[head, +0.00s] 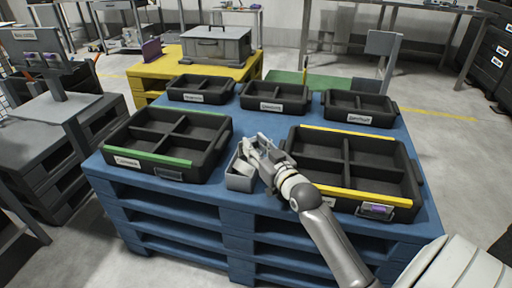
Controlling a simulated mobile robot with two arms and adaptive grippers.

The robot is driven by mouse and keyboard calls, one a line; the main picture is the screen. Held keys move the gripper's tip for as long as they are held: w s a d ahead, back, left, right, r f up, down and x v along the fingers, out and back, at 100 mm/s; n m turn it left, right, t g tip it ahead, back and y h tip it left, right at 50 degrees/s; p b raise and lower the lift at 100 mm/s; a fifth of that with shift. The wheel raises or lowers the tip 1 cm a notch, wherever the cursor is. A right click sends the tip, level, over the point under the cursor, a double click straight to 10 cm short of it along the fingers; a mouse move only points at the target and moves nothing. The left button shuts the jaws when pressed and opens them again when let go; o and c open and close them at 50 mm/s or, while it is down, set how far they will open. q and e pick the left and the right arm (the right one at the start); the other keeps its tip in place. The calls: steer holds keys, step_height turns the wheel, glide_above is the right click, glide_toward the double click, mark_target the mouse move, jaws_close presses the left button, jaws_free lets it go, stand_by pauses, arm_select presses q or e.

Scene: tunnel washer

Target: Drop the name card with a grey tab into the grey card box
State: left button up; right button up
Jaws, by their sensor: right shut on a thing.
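My right gripper (252,147) is over the small grey card box (240,181), which stands on the blue pallet between the two front trays. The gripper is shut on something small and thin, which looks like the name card. The fingers largely hide it, so I cannot make out its tab or how far it reaches into the box. The gripper and forearm cover the right part of the box. My left gripper is not in view.
A green-edged tray (178,161) stands left of the box, a yellow-edged tray (345,190) right of it. A card with a purple tab (378,210) sits on the yellow-edged tray's front. Smaller black trays (273,106) line the back of the blue pallet (215,205).

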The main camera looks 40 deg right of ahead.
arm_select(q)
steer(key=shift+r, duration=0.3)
arm_select(e)
steer(key=o, duration=0.9)
steer(key=s, duration=0.8)
steer(key=s+a, duration=0.1)
steer(key=s, duration=0.3)
